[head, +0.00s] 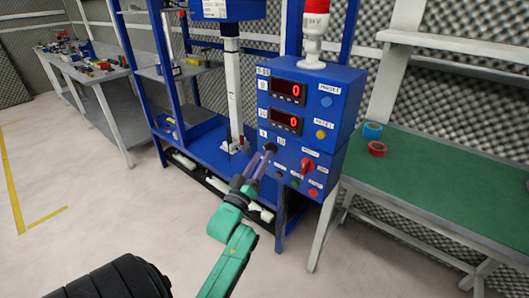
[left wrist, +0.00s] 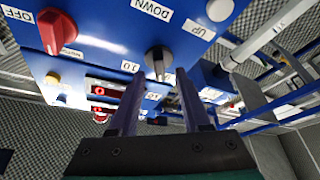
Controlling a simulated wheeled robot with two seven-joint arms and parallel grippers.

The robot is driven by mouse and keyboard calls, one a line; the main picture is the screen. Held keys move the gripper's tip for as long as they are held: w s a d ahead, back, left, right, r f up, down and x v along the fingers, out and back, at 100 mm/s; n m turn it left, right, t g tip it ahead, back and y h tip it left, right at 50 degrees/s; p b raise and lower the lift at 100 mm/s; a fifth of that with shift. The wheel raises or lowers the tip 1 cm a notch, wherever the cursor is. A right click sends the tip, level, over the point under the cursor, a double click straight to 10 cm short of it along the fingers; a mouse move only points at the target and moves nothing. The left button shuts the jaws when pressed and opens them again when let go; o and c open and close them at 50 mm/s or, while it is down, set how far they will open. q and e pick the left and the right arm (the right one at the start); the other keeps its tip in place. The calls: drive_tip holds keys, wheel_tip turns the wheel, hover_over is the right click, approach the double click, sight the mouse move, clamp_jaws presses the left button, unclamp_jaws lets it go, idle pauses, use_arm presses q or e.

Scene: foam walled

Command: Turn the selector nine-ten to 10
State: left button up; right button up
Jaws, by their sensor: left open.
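The selector, a dark round knob with a pale pointer bar (left wrist: 158,62), shows in the left wrist view on the blue panel. A white "10" label (left wrist: 130,66) sits beside it on the left; another label on its right is partly covered by a finger. My left gripper (left wrist: 159,84) is open, its two dark fingers on either side of the knob near its face. I cannot tell whether they touch it. In the head view my left gripper (head: 267,152) reaches the lower front of the blue control box (head: 341,100) and hides the selector. My right gripper is not in view.
A red rotary switch (head: 308,166) and small buttons sit right of the gripper. Two red displays (head: 288,91) above read 0. A green-topped table (head: 440,185) with blue (head: 372,130) and red (head: 377,148) rolls stands at right. Open floor lies at left.

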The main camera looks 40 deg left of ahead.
use_arm(q)
drive_tip(key=shift+x, duration=1.25)
clamp_jaws()
